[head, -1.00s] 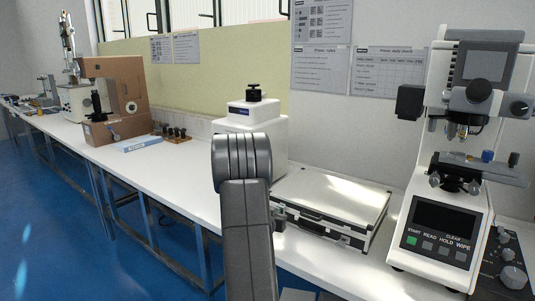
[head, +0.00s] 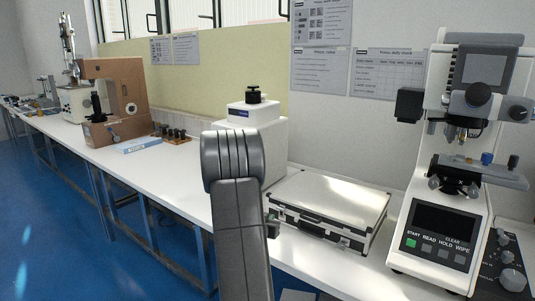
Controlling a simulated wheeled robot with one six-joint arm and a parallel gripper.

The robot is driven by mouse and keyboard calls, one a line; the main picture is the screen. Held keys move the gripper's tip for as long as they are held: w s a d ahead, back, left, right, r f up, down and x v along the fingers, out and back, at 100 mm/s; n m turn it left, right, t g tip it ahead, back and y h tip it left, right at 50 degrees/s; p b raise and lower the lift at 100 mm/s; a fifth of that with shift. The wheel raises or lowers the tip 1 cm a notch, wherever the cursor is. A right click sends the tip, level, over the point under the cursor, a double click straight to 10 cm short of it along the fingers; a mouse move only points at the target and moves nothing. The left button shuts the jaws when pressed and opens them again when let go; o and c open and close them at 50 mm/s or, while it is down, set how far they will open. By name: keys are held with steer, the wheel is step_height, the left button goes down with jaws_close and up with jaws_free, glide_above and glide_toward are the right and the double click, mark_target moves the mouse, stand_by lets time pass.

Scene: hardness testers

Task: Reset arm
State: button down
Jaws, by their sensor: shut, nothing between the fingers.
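My arm (head: 238,220) rises from the bottom middle of the head view, with its rounded grey joint at the top in front of the white bench. My gripper's fingers cannot be made out; they are out of view or hidden behind the arm. A small dark part (head: 272,226) shows at the arm's right edge, and I cannot tell what it belongs to. The arm covers part of the bench and the lower part of a white machine with a black knob (head: 254,112).
A silver case (head: 330,205) lies shut on the bench (head: 185,185), right of my arm. A hardness tester (head: 445,215) with a dark screen stands at the right, a control box (head: 505,262) beside it. A brown tester (head: 115,100) and small dark pieces (head: 175,134) stand farther left.

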steer(key=w+d, duration=0.1)
steer(key=w+d+f, duration=0.1)
steer(key=shift+w, duration=0.35)
step_height(320, 180, down, 5)
steer(key=b, duration=0.5)
steer(key=shift+s+a+r, duration=0.1)
steer(key=s+a+r+p, duration=0.1)
steer(key=s, duration=0.1)
steer(key=s+a+r, duration=0.1)
steer(key=s+r, duration=0.1)
steer(key=s, duration=0.1)
steer(key=s+a+r+p, duration=0.1)
steer(key=s+r, duration=0.1)
steer(key=s, duration=0.1)
steer(key=shift+s+p, duration=0.25)
steer(key=shift+p, duration=0.1)
steer(key=shift+s+a+r, duration=0.15)
steer(key=shift+s+r, duration=0.05)
steer(key=shift+s, duration=0.25)
